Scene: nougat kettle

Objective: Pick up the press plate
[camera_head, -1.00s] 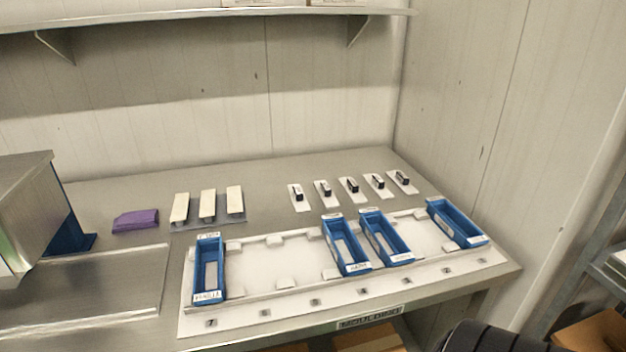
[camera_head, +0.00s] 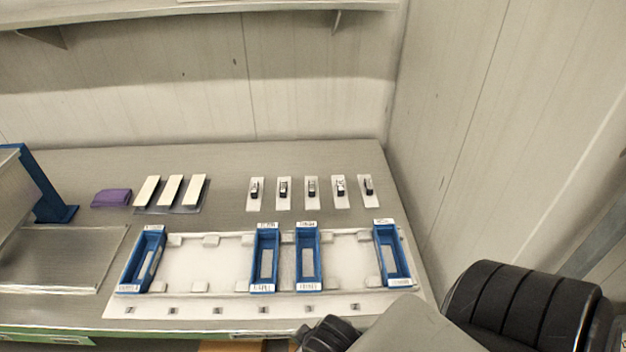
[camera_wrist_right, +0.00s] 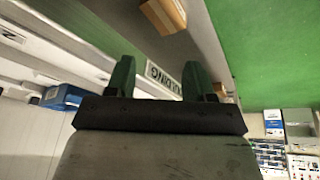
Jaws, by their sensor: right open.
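Several small white plates with dark handles stand in a row at the back of the table in the head view; the middle one is a press plate (camera_head: 312,192) by its look. I cannot tell which of them the task means. All lie apart from each other, and no gripper is near them. In the right wrist view my right gripper (camera_wrist_right: 160,78) is open and empty, its two green fingers apart, below or in front of the table edge with the moulding label (camera_wrist_right: 165,75). My left gripper is out of view.
A white tray (camera_head: 205,265) holds several blue moulds, one at its left end (camera_head: 143,258). Three cream bars (camera_head: 171,190) and a purple cloth (camera_head: 111,198) lie at the back left. A metal machine stands far left. A wall closes the right side.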

